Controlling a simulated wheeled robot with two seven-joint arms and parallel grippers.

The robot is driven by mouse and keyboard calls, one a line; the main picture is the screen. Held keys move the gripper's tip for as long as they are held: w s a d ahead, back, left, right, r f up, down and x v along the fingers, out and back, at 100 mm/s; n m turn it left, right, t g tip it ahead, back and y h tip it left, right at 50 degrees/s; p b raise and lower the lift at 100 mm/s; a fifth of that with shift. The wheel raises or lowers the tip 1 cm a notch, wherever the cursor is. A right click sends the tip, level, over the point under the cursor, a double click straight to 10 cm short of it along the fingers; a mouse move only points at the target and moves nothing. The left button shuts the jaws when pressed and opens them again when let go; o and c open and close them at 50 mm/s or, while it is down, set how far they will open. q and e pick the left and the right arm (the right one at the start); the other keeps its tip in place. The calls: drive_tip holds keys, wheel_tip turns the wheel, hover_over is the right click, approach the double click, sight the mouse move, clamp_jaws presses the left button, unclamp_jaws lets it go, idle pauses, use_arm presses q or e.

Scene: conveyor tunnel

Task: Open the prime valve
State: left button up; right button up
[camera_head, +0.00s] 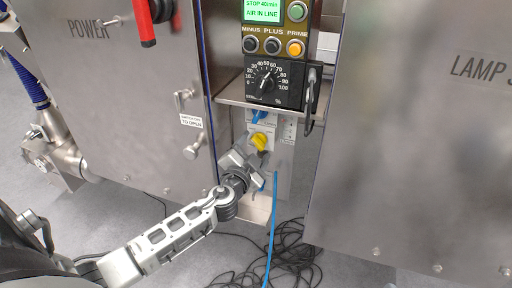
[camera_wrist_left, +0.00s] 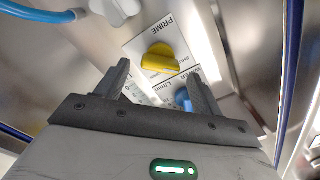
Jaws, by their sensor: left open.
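The prime valve is a yellow knob (camera_head: 260,141) on the panel in the recess between two steel cabinets. In the left wrist view the yellow knob (camera_wrist_left: 160,60) sits beside a white label reading PRIME. My left gripper (camera_head: 254,152) is just below and in front of the knob. In the wrist view its two fingers (camera_wrist_left: 158,71) are open and empty. The knob shows ahead, between and slightly past the fingertips. I cannot tell if a finger touches it. My right gripper is in neither view.
A blue knob (camera_wrist_left: 183,98) labelled WATER lies close by the yellow one. A dial box (camera_head: 283,83) and shelf are above. A blue hose (camera_head: 273,220) hangs below. Steel cabinets (camera_head: 130,90) bound the recess. Black cables (camera_head: 285,245) lie on the floor.

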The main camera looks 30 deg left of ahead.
use_arm(q)
drive_tip(key=shift+x, duration=0.8)
drive_tip(key=c, duration=1)
